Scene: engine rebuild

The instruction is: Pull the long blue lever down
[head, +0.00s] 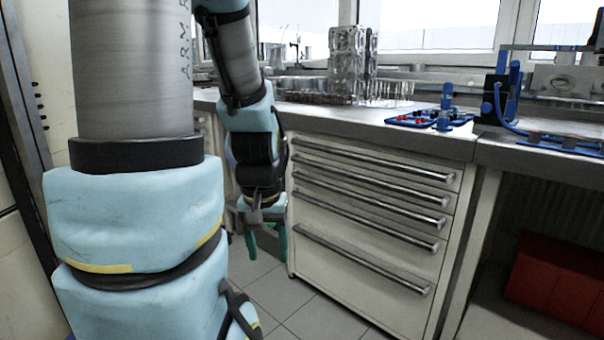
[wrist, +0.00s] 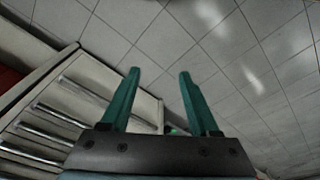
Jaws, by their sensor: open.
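A blue fixture (head: 497,98) stands on the bench at the right of the head view. My gripper (head: 267,243) hangs fingers down in front of the drawer cabinet, low and far to the left of the blue fixture. In the wrist view my gripper (wrist: 158,73) has its two green fingers apart with nothing between them. The lever does not show in the wrist view.
The drawer cabinet (head: 365,215) with long handles stands close to my gripper. On the bench are a blue tray with small red parts (head: 430,119), a metal engine block (head: 350,55) and several cylindrical parts. A red box (head: 560,280) sits under the right bench. Tiled floor (head: 320,318) is clear.

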